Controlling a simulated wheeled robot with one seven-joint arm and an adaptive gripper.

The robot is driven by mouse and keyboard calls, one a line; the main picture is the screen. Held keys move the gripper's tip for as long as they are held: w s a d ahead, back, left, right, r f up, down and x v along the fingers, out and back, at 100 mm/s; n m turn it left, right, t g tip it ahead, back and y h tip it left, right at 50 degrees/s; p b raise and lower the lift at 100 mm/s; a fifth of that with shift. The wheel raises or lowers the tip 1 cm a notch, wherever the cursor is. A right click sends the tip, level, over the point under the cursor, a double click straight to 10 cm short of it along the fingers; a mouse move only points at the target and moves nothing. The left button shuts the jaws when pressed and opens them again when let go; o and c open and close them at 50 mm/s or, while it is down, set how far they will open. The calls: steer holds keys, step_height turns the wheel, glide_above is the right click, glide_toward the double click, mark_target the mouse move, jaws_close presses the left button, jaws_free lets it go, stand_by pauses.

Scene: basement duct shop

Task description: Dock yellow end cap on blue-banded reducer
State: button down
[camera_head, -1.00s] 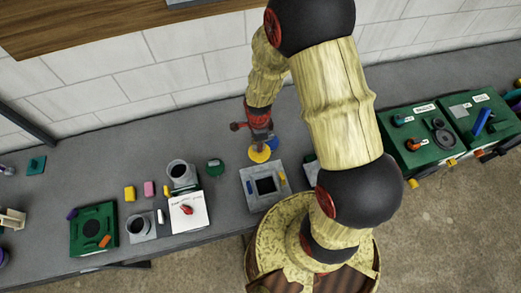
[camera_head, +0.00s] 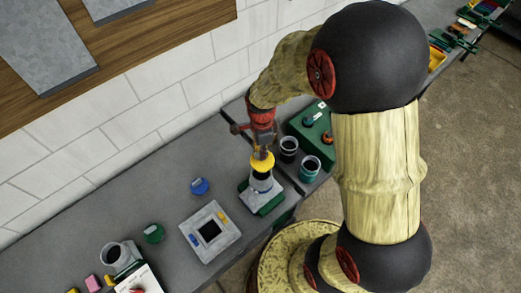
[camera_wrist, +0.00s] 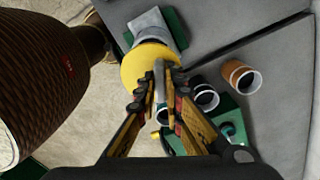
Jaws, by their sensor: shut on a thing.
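My gripper (camera_head: 262,152) is shut on the yellow end cap (camera_head: 262,163), seemingly by its knob. The cap is over the top of a grey reducer (camera_head: 261,184), which stands upright on a grey and green base (camera_head: 266,204). In the wrist view, my fingertips (camera_wrist: 161,80) meet at the yellow cap (camera_wrist: 143,66), and the grey reducer (camera_wrist: 160,36) shows behind it. I cannot tell whether the cap is seated on the rim or just above it. The reducer's band colour is not clear.
A black cup-like fitting (camera_head: 288,149) and a teal one (camera_head: 309,168) stand close right of the reducer, by a green tray (camera_head: 325,128). A brown one (camera_wrist: 236,72) shows in the wrist view. A blue cap (camera_head: 200,186), a green cap (camera_head: 153,233) and a grey square fixture (camera_head: 222,243) lie left.

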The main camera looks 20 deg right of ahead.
mark_target(261, 163)
steer(key=shift+s+a+f, duration=0.15)
steer(key=shift+a+f, duration=0.05)
steer(key=shift+a, duration=0.05)
steer(key=shift+d+f+b, duration=0.1)
steer(key=shift+f+b, duration=0.65)
steer(key=shift+f, duration=0.2)
steer(key=shift+f+b, duration=1.1)
steer(key=shift+f, duration=0.7)
steer(key=shift+f+b, duration=0.55)
steer(key=shift+f, duration=0.05)
steer(key=c, duration=2.2)
jaws_free()
steer(key=shift+r, duration=0.15)
steer(key=shift+r+p, duration=3.6)
steer(key=shift+r, duration=1.85)
